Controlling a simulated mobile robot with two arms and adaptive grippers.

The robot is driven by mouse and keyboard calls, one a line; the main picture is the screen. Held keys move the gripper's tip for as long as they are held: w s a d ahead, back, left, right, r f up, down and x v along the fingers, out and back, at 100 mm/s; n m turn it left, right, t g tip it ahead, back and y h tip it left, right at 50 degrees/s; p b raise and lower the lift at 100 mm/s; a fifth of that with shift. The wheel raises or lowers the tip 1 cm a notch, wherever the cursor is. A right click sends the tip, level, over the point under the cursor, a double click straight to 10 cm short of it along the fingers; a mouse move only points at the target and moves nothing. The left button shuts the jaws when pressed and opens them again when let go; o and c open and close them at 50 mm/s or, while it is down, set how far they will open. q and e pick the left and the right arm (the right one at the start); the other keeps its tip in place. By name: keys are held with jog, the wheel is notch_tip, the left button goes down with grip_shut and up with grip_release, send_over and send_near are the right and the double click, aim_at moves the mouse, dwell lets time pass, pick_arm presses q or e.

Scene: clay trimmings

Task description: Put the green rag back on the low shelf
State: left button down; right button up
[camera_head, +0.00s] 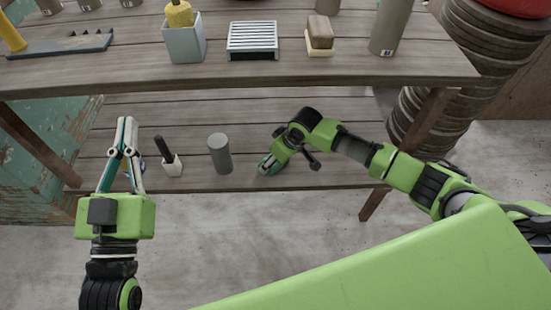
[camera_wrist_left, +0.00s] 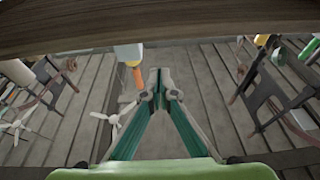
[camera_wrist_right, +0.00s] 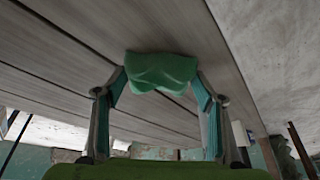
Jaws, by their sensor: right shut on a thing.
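The green rag (camera_wrist_right: 162,72) is a soft, folded green piece between the fingertips of my right gripper (camera_wrist_right: 160,85) in the right wrist view. That gripper is shut on it, with the boards of the low shelf (camera_head: 300,180) close behind. In the head view my right gripper (camera_head: 267,165) is low over the right part of this shelf; the rag is hard to tell from the fingers there. I cannot tell whether the rag touches the boards. My left gripper (camera_head: 127,122) is at the left of the low shelf, its fingertips together and empty; the left wrist view shows them too (camera_wrist_left: 158,74).
On the low shelf a grey cylinder (camera_head: 220,153) and a white block with a black handle (camera_head: 172,162) stand left of my right gripper. The upper tabletop (camera_head: 270,75) overhangs the shelf. Stacked round slabs (camera_head: 480,50) are at the right.

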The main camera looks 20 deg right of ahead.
jog(key=o, duration=1.1)
jog(key=shift+f, duration=0.1)
jog(key=shift+c, duration=0.2)
